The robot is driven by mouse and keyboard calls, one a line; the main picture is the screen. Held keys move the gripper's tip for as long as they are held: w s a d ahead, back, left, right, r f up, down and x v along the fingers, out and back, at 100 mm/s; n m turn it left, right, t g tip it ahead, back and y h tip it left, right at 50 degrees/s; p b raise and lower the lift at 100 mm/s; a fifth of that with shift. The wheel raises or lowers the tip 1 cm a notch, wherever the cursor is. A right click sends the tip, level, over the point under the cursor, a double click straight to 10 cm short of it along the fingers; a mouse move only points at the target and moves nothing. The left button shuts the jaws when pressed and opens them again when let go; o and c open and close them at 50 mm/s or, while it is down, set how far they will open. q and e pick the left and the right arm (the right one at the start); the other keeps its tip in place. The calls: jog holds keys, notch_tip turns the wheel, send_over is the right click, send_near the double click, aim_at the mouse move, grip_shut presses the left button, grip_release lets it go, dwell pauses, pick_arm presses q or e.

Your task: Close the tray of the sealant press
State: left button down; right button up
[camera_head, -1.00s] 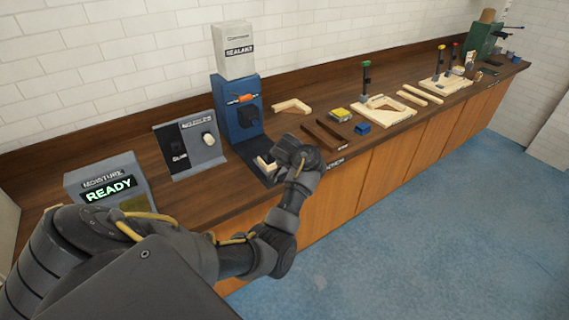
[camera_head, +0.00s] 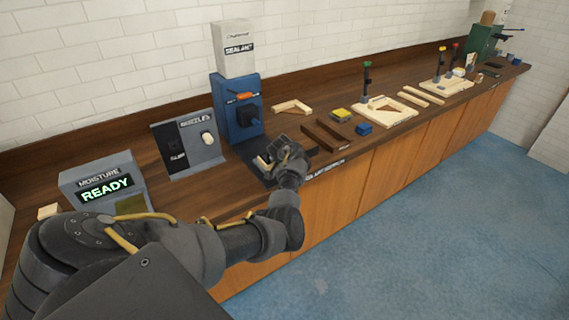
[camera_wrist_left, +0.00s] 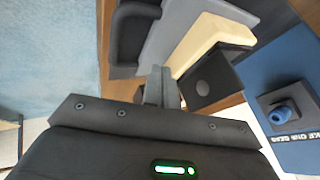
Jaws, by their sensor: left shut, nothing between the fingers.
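The sealant press is a blue stand (camera_head: 238,120) with a white box marked SEALANT (camera_head: 235,50) on top. Its dark tray (camera_head: 247,158) reaches toward the counter's front edge. My left gripper (camera_head: 283,150) is over the tray's front end and hides much of it. In the left wrist view its fingers (camera_wrist_left: 158,85) are shut and empty, close to the grey tray plate (camera_wrist_left: 160,48) and its black handle (camera_wrist_left: 132,28). A pale wooden corner piece (camera_wrist_left: 210,38) lies on the tray. The blue press body (camera_wrist_left: 285,70) stands to the right there. My right gripper is not in view.
A nozzle panel (camera_head: 188,143) and a moisture box reading READY (camera_head: 103,187) stand left of the press. Dark wooden strips (camera_head: 322,138), a blue block (camera_head: 364,128) and a pale frame board (camera_head: 388,112) lie to the right. A loose wooden corner (camera_head: 292,107) lies behind.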

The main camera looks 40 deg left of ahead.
pick_arm(q)
jog(key=shift+a, duration=0.1)
jog(key=w+a+b, duration=0.1)
jog(key=a, duration=0.2)
jog(key=w+a+b, duration=0.1)
jog(key=a+b, duration=0.1)
jog(key=a, duration=0.1)
jog(key=w+a+b, duration=0.1)
jog(key=a+b, duration=0.1)
jog(key=a, duration=0.1)
jog(key=shift+a+f, duration=0.2)
jog(key=shift+a, duration=0.1)
jog(key=shift+a+r, duration=0.2)
jog(key=shift+r, duration=0.2)
jog(key=shift+a, duration=0.1)
